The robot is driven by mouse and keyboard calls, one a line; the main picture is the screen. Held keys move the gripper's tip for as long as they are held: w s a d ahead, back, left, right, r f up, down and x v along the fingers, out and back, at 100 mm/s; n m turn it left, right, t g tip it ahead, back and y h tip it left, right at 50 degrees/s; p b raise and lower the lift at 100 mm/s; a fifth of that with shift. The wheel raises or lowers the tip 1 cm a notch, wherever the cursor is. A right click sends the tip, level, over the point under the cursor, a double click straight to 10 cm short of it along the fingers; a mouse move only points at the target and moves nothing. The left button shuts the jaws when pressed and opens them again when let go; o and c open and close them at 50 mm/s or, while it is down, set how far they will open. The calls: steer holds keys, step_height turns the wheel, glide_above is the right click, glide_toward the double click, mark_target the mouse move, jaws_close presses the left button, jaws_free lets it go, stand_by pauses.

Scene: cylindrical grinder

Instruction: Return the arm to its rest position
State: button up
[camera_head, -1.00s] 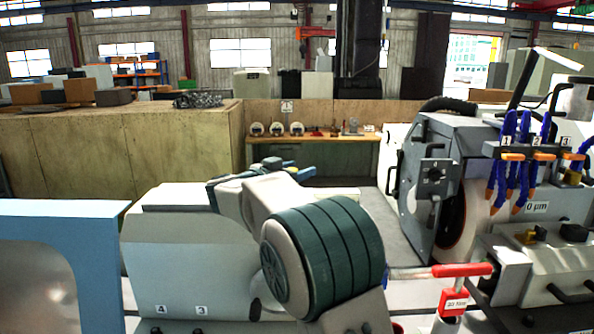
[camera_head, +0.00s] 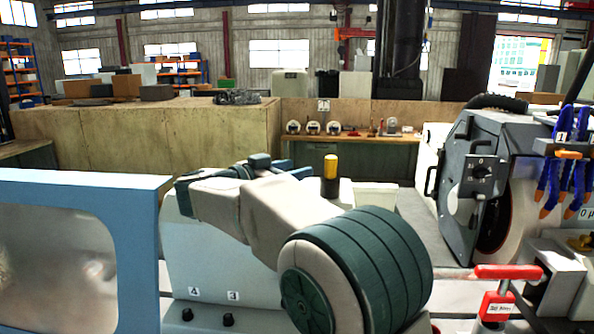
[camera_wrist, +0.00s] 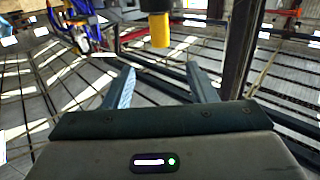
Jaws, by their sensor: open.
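My gripper (camera_wrist: 162,88) shows in the wrist view with its two fingers spread apart and nothing between them. In the head view, my arm is folded in front of the grey machine housing marked 4 and 3 (camera_head: 205,265).
A light blue frame with a window (camera_head: 150,250) stands at the lower left. A red-handled tool (camera_head: 508,272) is at the lower right. A yellow-topped black post (camera_head: 330,170) rises behind my arm. A bench (camera_head: 375,137) stands farther back.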

step_height(320, 180, up, 5)
steer(key=w+d+n+t+y, duration=0.2)
steer(key=w+n+t+y, duration=0.1)
steer(key=t+y, duration=0.3)
steer(key=s+a+f+n+g+y, duration=0.1)
steer(key=s+f+n+g+y, duration=0.3)
steer(key=s+f+n+y, duration=0.75)
steer(key=s+d+f+m+g+h, duration=0.1)
steer(key=s+d+f+g, duration=0.3)
steer(key=s+f, duration=0.4)
steer(key=s+d+f+m+g+h, duration=0.1)
steer(key=s+d+f+g, duration=0.3)
steer(key=s+f, duration=0.4)
steer(key=s+d+m, duration=0.1)
steer(key=s, duration=0.5)
steer(key=shift+s+f, duration=0.4)
